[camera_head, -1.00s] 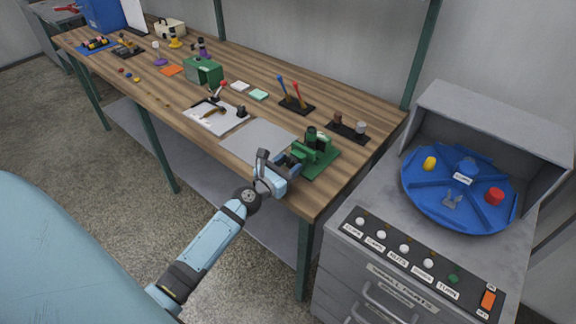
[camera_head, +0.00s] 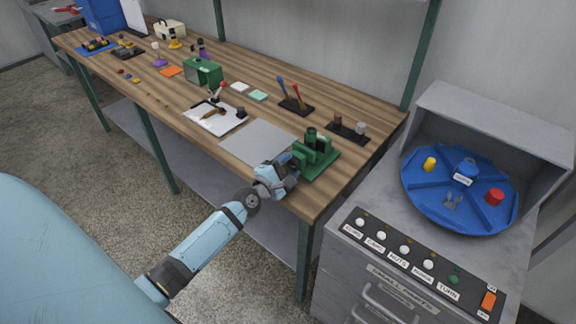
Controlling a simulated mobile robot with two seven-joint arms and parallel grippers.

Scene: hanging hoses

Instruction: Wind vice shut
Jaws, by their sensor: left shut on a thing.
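The green vice (camera_head: 318,151) stands on its green base at the front right corner of the wooden workbench. A dark cylinder shows upright at its top. My left gripper (camera_head: 291,164) is at the vice's left front side, shut on the vice handle. The gripper's body hides the handle, so I cannot see its angle. I cannot make out the gap between the vice jaws. My right gripper is not in view.
A grey mat (camera_head: 258,141) lies left of the vice. A black holder with tools (camera_head: 296,104) and a dark tray (camera_head: 347,130) stand behind. A grey cabinet with a blue turntable (camera_head: 462,214) is at the right. The bench's front edge (camera_head: 250,168) runs close by my arm.

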